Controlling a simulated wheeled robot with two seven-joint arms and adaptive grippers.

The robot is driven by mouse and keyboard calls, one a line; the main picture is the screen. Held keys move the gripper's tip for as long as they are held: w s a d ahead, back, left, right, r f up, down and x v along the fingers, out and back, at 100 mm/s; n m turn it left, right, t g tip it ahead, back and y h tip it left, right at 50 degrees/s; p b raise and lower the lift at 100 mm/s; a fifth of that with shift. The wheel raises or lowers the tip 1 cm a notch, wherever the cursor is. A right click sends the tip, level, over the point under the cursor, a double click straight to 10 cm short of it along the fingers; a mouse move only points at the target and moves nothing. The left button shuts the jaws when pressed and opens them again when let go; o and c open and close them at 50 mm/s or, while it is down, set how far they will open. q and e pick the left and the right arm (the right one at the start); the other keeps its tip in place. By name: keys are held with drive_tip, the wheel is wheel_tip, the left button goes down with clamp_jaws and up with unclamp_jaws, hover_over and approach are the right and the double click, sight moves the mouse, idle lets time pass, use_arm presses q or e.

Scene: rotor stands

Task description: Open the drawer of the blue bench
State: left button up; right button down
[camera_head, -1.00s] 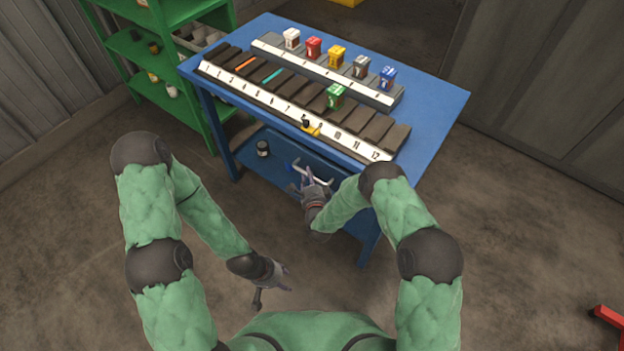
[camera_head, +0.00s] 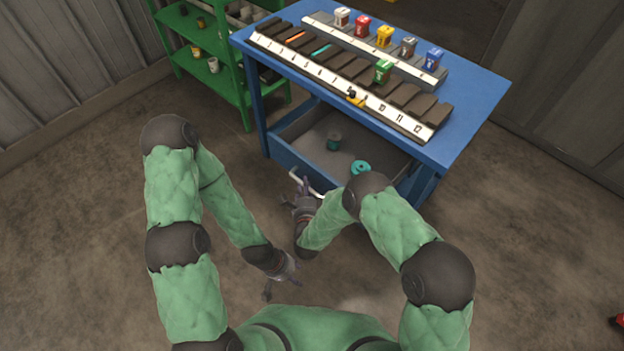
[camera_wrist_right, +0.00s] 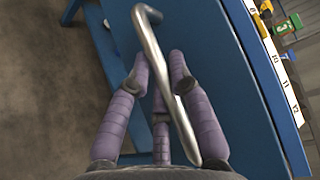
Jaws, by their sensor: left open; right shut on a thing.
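The blue bench (camera_head: 470,105) stands ahead of me. Its drawer (camera_head: 284,157) is pulled out toward me, showing a grey interior with a dark green cylinder (camera_head: 334,141) and a teal ring (camera_head: 360,167) in it. My right gripper (camera_head: 304,192) is shut on the drawer's silver bar handle (camera_head: 314,191). In the right wrist view the fingers (camera_wrist_right: 160,75) close around the handle (camera_wrist_right: 158,65), against the blue drawer front (camera_wrist_right: 215,65). My right arm hides part of the drawer's right side. My left gripper (camera_head: 276,284) is open and empty, low over the floor.
The bench top carries a numbered rack (camera_head: 315,73) and a second rack (camera_head: 345,41) with several coloured boxes. A green shelf (camera_head: 240,88) stands left of the bench. Corrugated walls are at left and right.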

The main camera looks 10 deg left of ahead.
drive_tip(key=shift+s+a, duration=0.5)
drive_tip(key=shift+s, duration=0.2)
drive_tip(key=c, duration=1.4)
unclamp_jaws()
drive_tip(key=v, duration=0.7)
drive_tip(key=shift+s, duration=0.25)
